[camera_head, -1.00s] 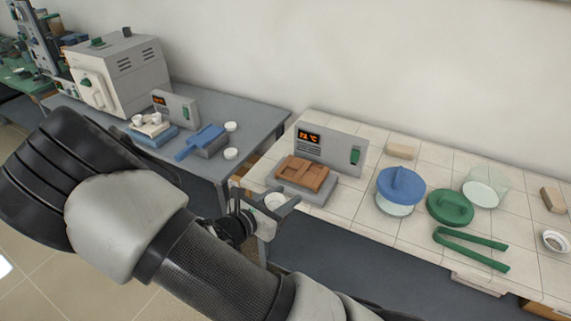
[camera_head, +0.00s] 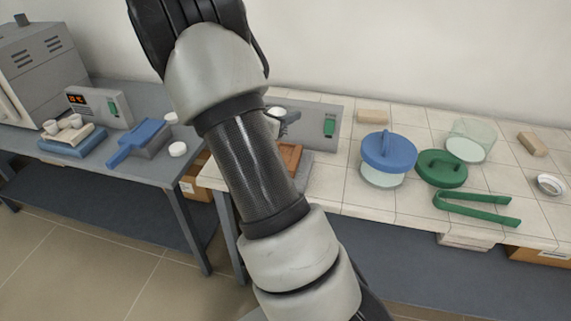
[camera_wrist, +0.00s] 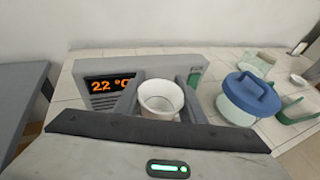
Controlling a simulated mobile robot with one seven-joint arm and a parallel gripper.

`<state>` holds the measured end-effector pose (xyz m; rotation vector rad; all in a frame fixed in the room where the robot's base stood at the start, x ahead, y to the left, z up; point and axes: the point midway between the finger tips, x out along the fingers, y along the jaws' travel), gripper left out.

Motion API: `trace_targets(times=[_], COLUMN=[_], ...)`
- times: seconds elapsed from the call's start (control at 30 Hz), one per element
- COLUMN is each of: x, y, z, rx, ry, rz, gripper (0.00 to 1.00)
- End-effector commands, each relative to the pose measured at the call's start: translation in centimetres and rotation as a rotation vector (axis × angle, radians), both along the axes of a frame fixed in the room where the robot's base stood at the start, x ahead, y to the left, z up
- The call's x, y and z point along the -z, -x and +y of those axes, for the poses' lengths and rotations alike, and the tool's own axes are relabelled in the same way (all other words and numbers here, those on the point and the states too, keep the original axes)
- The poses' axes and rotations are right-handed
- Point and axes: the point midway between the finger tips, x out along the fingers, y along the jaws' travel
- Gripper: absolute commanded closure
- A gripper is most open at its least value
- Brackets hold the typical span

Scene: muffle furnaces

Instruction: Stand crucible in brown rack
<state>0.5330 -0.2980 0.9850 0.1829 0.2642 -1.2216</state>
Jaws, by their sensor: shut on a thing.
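My gripper (camera_wrist: 162,88) is shut on a white crucible (camera_wrist: 160,102), which looks upright between the two fingers in the wrist view. In the head view the crucible (camera_head: 276,111) shows only partly, beside my arm and in front of the grey controller. The brown rack (camera_head: 291,156) sits on a grey block on the tiled bench in the head view. My arm covers most of the rack, so its slots are hidden. The gripper and crucible appear above and behind the rack in the picture; their height cannot be told. The rack does not show in the wrist view.
A grey controller (camera_wrist: 190,70) reading 22 °C stands behind the crucible. To the right are a blue-lidded jar (camera_head: 388,152), a green lid (camera_head: 441,170), green tongs (camera_head: 476,207) and a glass jar (camera_head: 471,142).

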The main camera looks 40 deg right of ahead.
Motion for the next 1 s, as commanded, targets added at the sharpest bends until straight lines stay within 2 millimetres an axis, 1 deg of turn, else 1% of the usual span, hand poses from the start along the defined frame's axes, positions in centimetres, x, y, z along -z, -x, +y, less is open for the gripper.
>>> trace_targets(times=[0.03,0.07,0.13,0.2,0.4,0.63,0.8,0.9,1.0], x=[0.1,-0.1,0.1,1.0,4.6,6.5,9.0,9.6,9.5], y=[0.3,0.4,0.5,0.6,0.6,0.6,0.6,0.6,0.6], z=[-1.3,-1.7,-2.4,-2.7,-2.7,-2.7,-2.7,-2.7,-2.7], rx=[0.014,0.019,0.024,0.026,0.026,0.027,0.026,0.027,0.026], ry=[-0.001,-0.001,-0.001,-0.001,-0.001,-0.001,-0.001,-0.001,-0.001], rz=[-0.004,-0.003,0.001,0.004,0.005,0.003,0.005,0.002,0.0], gripper=[0.87,0.87,0.87,0.87,0.87,0.87,0.87,0.87,0.87])
